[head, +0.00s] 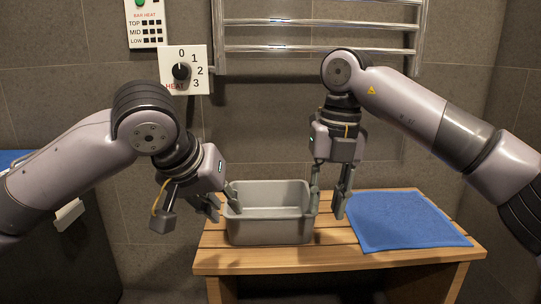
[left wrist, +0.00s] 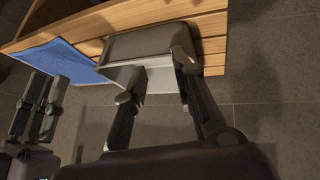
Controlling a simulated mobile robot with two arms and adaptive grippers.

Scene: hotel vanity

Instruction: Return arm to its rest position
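My left gripper (head: 221,203) is at the left end of a grey metal tray (head: 268,232). Its two fingers are apart, one over the tray's left rim and one outside it. In the left wrist view the fingers (left wrist: 160,62) are spread, with the tray (left wrist: 150,42) beyond and between them. I cannot tell whether they touch it. My right gripper (head: 327,208) points down at the tray's right end with its fingers apart, one close to the right wall. It also shows at the left of the left wrist view (left wrist: 36,105).
The tray stands on a slatted wooden bench (head: 345,258). A folded blue towel (head: 408,220) lies on the bench's right part. A chrome towel rail (head: 320,48) and a heat dial (head: 185,70) are on the tiled wall behind my arms.

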